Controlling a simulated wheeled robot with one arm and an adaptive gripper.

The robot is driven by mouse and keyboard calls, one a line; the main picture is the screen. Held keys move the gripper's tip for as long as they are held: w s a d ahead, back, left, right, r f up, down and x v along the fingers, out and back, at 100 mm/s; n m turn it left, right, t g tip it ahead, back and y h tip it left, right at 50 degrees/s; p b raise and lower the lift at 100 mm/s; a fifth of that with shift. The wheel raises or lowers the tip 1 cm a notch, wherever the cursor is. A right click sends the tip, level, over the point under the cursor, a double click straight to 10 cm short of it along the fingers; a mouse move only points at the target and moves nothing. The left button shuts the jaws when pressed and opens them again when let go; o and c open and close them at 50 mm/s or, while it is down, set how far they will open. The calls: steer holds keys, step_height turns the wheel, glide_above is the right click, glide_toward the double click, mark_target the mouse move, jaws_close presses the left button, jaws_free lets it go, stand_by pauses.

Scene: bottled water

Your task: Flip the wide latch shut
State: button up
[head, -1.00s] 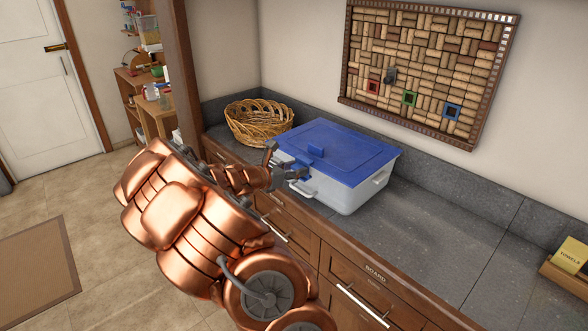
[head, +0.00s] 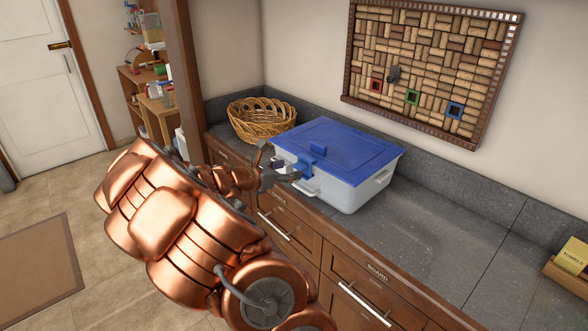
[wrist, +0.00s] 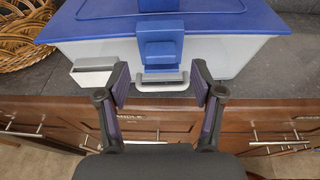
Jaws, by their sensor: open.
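The wide blue latch (wrist: 160,48) is on the front of a pale storage box (head: 352,192) with a blue lid (head: 350,147). The latch also shows in the head view (head: 307,168). My gripper (wrist: 160,84) is open and empty. Its fingers are apart on either side of the latch's lower end, nearer the camera. In the head view my gripper (head: 277,164) is just in front of the box.
The box stands on a dark grey counter (head: 440,225) near its front edge. A wicker basket (head: 261,120) stands to its left. Wooden drawers (head: 300,240) with bar handles are below.

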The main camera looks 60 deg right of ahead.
steer(key=v, duration=0.7)
steer(key=shift+a, duration=0.4)
steer(key=s+a+m+g+y, duration=0.1)
steer(key=s+a+m+y, duration=0.4)
steer(key=s+a+m, duration=0.5)
steer(key=s+a+m+t+y, duration=0.1)
steer(key=s+a+y, duration=0.2)
steer(key=a, duration=0.6)
steer(key=s+a+f+m+y, duration=0.1)
steer(key=s+a+m+y, duration=0.1)
steer(key=a, duration=0.8)
steer(key=s+a+f+m+t+y, duration=0.1)
steer(key=s+a+y, duration=0.3)
steer(key=a, duration=0.5)
steer(key=s+m, duration=0.1)
steer(key=s, duration=0.1)
steer(key=shift+s+a+f+t+y, duration=0.15)
steer(key=shift+s+f+t+y, duration=0.05)
steer(key=shift+s+t+y, duration=0.15)
